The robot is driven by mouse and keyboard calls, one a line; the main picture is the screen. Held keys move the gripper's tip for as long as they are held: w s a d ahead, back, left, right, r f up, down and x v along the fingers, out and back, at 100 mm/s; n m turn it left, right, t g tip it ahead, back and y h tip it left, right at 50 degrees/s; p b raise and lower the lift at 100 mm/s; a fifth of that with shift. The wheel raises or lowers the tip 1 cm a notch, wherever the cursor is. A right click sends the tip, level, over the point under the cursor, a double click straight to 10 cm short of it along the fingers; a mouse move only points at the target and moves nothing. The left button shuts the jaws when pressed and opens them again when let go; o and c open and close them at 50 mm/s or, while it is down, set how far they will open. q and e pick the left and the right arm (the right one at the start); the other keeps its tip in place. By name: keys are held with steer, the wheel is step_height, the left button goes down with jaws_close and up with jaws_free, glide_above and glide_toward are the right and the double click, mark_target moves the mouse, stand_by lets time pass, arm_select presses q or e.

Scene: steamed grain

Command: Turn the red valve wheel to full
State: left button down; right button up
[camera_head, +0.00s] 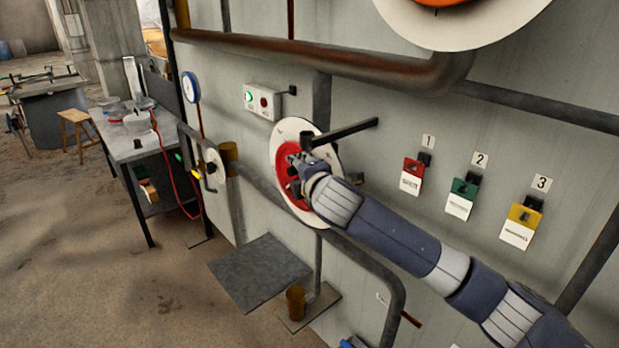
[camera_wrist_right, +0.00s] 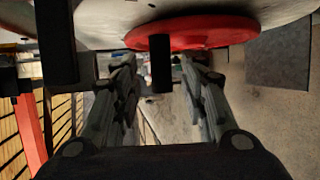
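The red valve wheel (camera_head: 287,188) sits on a round white plate (camera_head: 325,152) on the grey wall panel. My right gripper (camera_head: 294,166) is at the wheel's face and hides part of it. In the right wrist view the wheel (camera_wrist_right: 205,32) is a red disc at the top, with a dark peg (camera_wrist_right: 161,80) standing out from it. The right gripper's fingers (camera_wrist_right: 158,68) are open on either side of the peg, with a visible gap on both sides. A dark bar (camera_head: 345,133) projects beside the plate's upper right. My left gripper is not in view.
A rusty pipe (camera_head: 330,58) runs above the wheel, and a grey pipe (camera_head: 362,258) runs below. Three numbered tags, red (camera_head: 413,170), green (camera_head: 463,188) and yellow (camera_head: 524,217), hang at right. A grey shelf (camera_head: 258,273) projects below left. A table (camera_head: 135,150) stands at left.

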steer(key=v, duration=0.8)
steer(key=shift+s+r, duration=0.2)
steer(key=shift+s, duration=0.1)
steer(key=shift+f, duration=0.15)
steer(key=c, duration=0.5)
steer(key=f+m+y+b, duration=0.1)
steer(key=a+f+m+y+b, duration=0.1)
steer(key=f+b, duration=0.1)
steer(key=f+y+b, duration=0.1)
steer(key=f+b, duration=0.1)
steer(key=shift+w+a+f+m, duration=0.15)
steer(key=shift+a+f+m, duration=0.05)
steer(key=shift+a+m, duration=0.2)
jaws_close()
steer(key=s+d+f+m+t+y+b, duration=0.3)
steer(key=d+f+m+t+y+b, duration=0.4)
steer(key=m+b, duration=0.5)
steer(key=w+a+r+g+p, duration=0.2)
steer(key=w+a+r+p, duration=0.4)
steer(key=w+r, duration=0.2)
steer(key=shift+w+a+y+p, duration=0.25)
steer(key=shift+w+y+p, duration=0.05)
steer(key=shift+w, duration=0.4)
